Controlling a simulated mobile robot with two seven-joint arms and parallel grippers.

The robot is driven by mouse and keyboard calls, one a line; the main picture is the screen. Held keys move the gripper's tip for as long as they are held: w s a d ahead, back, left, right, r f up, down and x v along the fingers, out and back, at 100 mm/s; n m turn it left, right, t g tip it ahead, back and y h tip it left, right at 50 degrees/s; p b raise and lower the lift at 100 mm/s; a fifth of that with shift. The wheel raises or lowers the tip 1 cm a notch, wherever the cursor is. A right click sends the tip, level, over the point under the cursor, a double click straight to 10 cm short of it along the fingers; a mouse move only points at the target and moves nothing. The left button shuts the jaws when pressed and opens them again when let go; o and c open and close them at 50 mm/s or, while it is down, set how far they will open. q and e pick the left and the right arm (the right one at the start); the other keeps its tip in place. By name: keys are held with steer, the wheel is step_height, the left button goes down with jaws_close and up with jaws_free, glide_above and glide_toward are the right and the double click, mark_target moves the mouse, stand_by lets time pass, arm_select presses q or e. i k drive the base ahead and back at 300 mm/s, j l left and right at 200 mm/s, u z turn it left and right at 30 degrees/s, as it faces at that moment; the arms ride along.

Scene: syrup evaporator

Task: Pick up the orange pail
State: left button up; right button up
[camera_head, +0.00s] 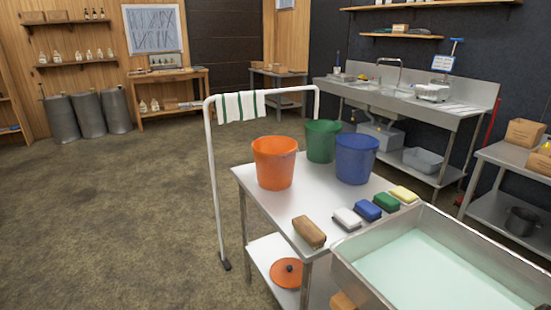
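Neither of my grippers shows in the head view, and nothing is holding the orange pail.
A white rail (211,165) with a striped towel (241,106) stands behind the table. A steel basin (347,262) of pale liquid adjoins. The floor (110,220) at left is clear.

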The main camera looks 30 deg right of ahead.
mark_target(274, 157)
steer(key=i+z, duration=0.15)
steer(key=i, duration=0.6)
steer(key=i+j+z, duration=0.15)
steer(key=i, duration=0.55)
